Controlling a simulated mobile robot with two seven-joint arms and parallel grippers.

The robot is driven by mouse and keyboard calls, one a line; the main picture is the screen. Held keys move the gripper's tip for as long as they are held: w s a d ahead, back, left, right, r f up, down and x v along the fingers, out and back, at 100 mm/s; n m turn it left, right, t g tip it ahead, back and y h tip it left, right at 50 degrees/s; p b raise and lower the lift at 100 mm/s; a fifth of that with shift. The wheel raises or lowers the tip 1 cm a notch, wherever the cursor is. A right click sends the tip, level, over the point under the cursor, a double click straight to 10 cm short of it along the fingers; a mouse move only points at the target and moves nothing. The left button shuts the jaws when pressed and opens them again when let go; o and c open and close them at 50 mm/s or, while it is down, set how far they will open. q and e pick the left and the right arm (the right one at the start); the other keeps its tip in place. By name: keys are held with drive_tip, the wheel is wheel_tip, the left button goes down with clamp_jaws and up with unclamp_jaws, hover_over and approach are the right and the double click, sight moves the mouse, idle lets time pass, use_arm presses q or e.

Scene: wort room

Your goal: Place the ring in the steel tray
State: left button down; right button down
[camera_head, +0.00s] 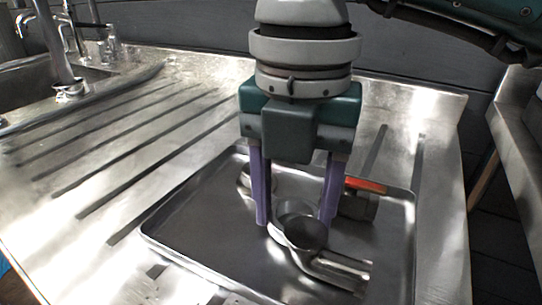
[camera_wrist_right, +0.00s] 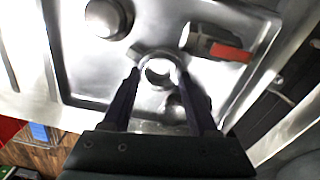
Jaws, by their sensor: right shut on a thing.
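The steel tray (camera_head: 188,210) lies on the metal drainboard; its rim and floor also show in the wrist view (camera_wrist_right: 75,75). My right gripper (camera_head: 295,221) points down over the tray's middle, its two purple fingers apart with the ring between them. The ring (camera_wrist_right: 158,70) is a shiny metal band gripped near the fingertips in the wrist view (camera_wrist_right: 155,85). My left gripper is in neither view.
A sink with taps (camera_head: 65,60) is at the back left. The grooved drainboard (camera_head: 110,165) left of the tray is clear.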

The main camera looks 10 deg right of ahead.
drive_tip(key=shift+f, duration=0.2)
drive_tip(key=shift+c, duration=0.8)
unclamp_jaws()
drive_tip(key=shift+r, duration=0.25)
wheel_tip(320, 180, up, 12)
drive_tip(key=p, duration=0.1)
